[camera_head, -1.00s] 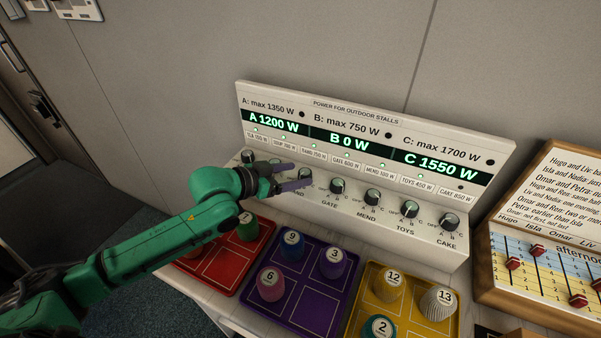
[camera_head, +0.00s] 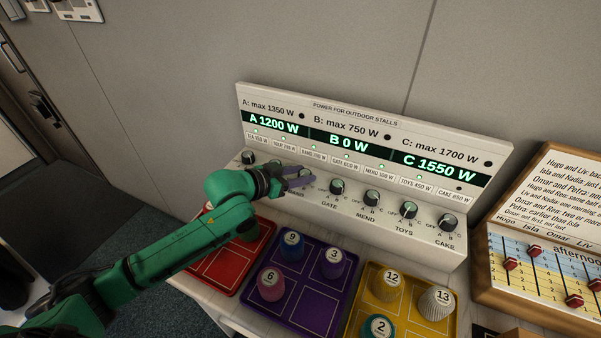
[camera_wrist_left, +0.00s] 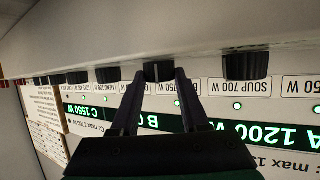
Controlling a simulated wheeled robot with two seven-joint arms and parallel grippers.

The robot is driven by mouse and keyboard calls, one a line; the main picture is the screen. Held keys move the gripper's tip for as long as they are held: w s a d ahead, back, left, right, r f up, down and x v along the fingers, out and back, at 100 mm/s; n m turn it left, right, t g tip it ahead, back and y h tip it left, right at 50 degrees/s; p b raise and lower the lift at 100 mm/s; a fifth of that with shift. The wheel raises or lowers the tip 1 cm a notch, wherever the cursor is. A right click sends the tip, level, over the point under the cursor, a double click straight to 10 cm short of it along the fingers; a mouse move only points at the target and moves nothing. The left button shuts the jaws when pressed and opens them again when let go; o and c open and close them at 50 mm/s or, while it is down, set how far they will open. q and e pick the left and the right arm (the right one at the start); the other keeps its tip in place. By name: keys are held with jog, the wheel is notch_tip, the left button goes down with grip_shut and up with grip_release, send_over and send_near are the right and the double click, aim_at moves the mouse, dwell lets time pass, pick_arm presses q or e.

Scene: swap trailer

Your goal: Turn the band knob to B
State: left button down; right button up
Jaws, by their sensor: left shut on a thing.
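The power panel (camera_head: 440,228) has a row of black knobs along its sloped front. The band knob (camera_wrist_left: 158,72) is between the two fingers of my left gripper (camera_wrist_left: 160,78) in the wrist view. My left gripper (camera_head: 300,178) is shut on that knob, and its fingers mostly hide it in the head view. The pointer of the band knob cannot be read. The green displays read A 1200 W, B 0 W (camera_head: 345,141) and C 1550 W. My right gripper is not in view.
The gate knob (camera_head: 337,187) is just right of my fingers, with other knobs beyond. Red (camera_head: 215,282), purple (camera_head: 325,310) and yellow (camera_head: 450,328) trays with numbered pegs lie in front, below my arm. A wooden notice board (camera_head: 490,285) stands at the right.

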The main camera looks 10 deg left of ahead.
pick_arm(q)
jog(key=shift+s+d+r+n+t+y+p, duration=0.1)
jog(key=shift+n+t+y+p, duration=0.2)
jog(key=shift+n+y, duration=0.2)
jog(key=shift+d+n+t+y+p, duration=0.1)
jog(key=shift+n+t+y+p, duration=0.1)
jog(key=shift+n+y+p, duration=0.25)
jog(key=shift+n+t+y, duration=0.3)
jog(key=shift+n+y, duration=0.45)
jog(key=n+y, duration=0.2)
jog(key=shift+d+f+t+y+b, duration=0.15)
jog(key=shift+f+t+y+b, duration=0.1)
jog(key=shift+t+y+b, duration=0.05)
jog(key=shift+s+d+n+y+b, duration=0.1)
jog(key=shift+n+y+b, duration=0.4)
jog(key=shift+n+y, duration=0.45)
jog(key=shift+r+y, duration=0.1)
jog(key=shift+y, duration=0.15)
jog(key=shift+c, duration=2)
grip_release()
